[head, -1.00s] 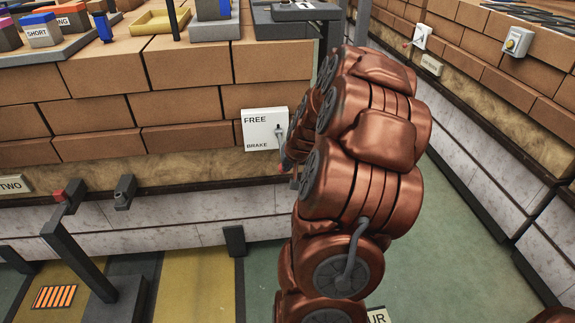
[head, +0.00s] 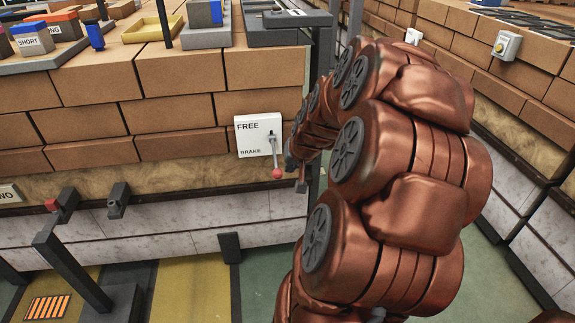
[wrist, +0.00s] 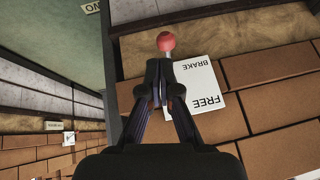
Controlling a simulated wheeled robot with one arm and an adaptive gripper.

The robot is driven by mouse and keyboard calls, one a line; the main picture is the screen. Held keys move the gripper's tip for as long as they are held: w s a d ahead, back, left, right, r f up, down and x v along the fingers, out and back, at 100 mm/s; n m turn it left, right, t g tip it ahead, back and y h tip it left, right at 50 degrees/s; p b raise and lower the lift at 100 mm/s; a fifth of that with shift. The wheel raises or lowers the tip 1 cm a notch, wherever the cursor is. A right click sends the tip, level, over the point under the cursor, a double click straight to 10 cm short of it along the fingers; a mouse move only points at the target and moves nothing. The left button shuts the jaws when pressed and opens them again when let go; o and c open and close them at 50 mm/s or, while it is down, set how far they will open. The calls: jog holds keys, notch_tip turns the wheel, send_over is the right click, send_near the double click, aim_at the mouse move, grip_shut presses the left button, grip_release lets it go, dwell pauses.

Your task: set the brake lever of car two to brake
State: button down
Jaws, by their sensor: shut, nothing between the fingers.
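The brake lever (head: 277,172) is a thin grey handle with a red knob on a white plate (head: 250,130) marked FREE at the top and BRAKE at the bottom. It points down, with the knob just below the plate on the BRAKE side. My gripper (head: 299,184) is just right of the knob in the head view, partly hidden by my arm. In the wrist view, my gripper (wrist: 158,92) is shut and empty.
The plate is on a brick wall (head: 180,145). A yellow tray (head: 153,28) and labelled blocks lie on top. Green floor is open at the right.

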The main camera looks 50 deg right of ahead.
jog(key=shift+s+a+r, duration=0.35)
jog(key=shift+s+r, duration=0.05)
jog(key=shift+s, duration=0.15)
jog(key=shift+s+a+r, duration=0.35)
jog(key=shift+s, duration=0.2)
jog(key=s+a+f+n+g+y, duration=0.1)
jog(key=a+n+g+y, duration=0.15)
jog(key=a, duration=0.85)
jog(key=s+a+f+n+g+y, duration=0.1)
jog(key=a+n, duration=0.2)
jog(key=a, duration=0.8)
jog(key=s+a+n+g, duration=0.45)
jog(key=s+a, duration=0.75)
jog(key=s, duration=0.3)
notch_tip(320, 180, up, 19)
jog(key=w+p, duration=0.1)
jog(key=p, duration=1.5)
jog(key=shift+m+p, duration=0.3)
jog(key=shift+p, duration=0.1)
